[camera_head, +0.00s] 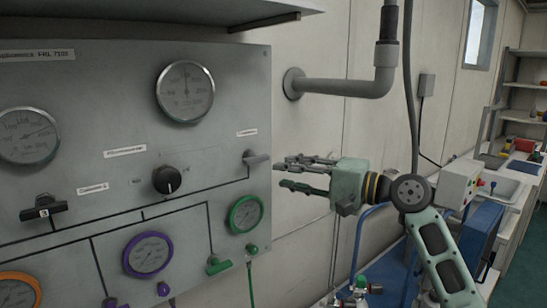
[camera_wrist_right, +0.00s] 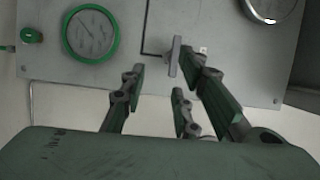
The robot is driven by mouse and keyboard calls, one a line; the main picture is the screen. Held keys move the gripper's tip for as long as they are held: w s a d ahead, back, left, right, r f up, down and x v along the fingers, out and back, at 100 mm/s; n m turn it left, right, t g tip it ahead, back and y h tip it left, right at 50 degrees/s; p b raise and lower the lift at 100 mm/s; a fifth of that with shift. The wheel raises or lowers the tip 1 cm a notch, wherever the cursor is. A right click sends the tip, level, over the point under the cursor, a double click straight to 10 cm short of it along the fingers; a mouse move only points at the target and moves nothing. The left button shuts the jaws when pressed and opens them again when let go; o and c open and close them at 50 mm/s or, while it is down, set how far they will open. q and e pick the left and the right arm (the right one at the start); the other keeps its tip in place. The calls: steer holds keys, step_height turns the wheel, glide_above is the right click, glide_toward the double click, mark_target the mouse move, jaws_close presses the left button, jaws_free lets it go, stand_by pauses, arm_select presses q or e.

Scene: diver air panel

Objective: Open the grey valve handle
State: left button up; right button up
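The grey valve handle (camera_head: 256,159) is a short bar sticking out near the right edge of the grey panel, above the green-rimmed gauge. It also shows in the right wrist view (camera_wrist_right: 173,56), just beyond my fingers. My right gripper (camera_head: 281,174) points left at the panel, with its fingertips just right of the handle. In the wrist view my right gripper (camera_wrist_right: 172,82) has its fingers spread, with the handle in line with the gap between them. The fingers look empty and contact is not clear. My left gripper is not in view.
The grey panel (camera_head: 110,85) also carries a black knob (camera_head: 167,179), a green-rimmed gauge (camera_head: 245,214), a purple-rimmed gauge (camera_head: 147,254) and a small green valve handle (camera_head: 219,265). A grey pipe (camera_head: 345,88) juts from the wall above my right gripper. A shelf overhangs the panel.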

mark_target(260, 160)
steer(key=w+a+p, duration=0.1)
steer(key=a, duration=0.1)
steer(key=w+a+r+p, duration=0.1)
steer(key=a, duration=0.1)
steer(key=w+a+r+p, duration=0.1)
steer(key=a, duration=0.1)
steer(key=shift+w+a+r, duration=0.1)
steer(key=shift+w+a, duration=0.15)
steer(key=shift+w, duration=0.1)
jaws_close()
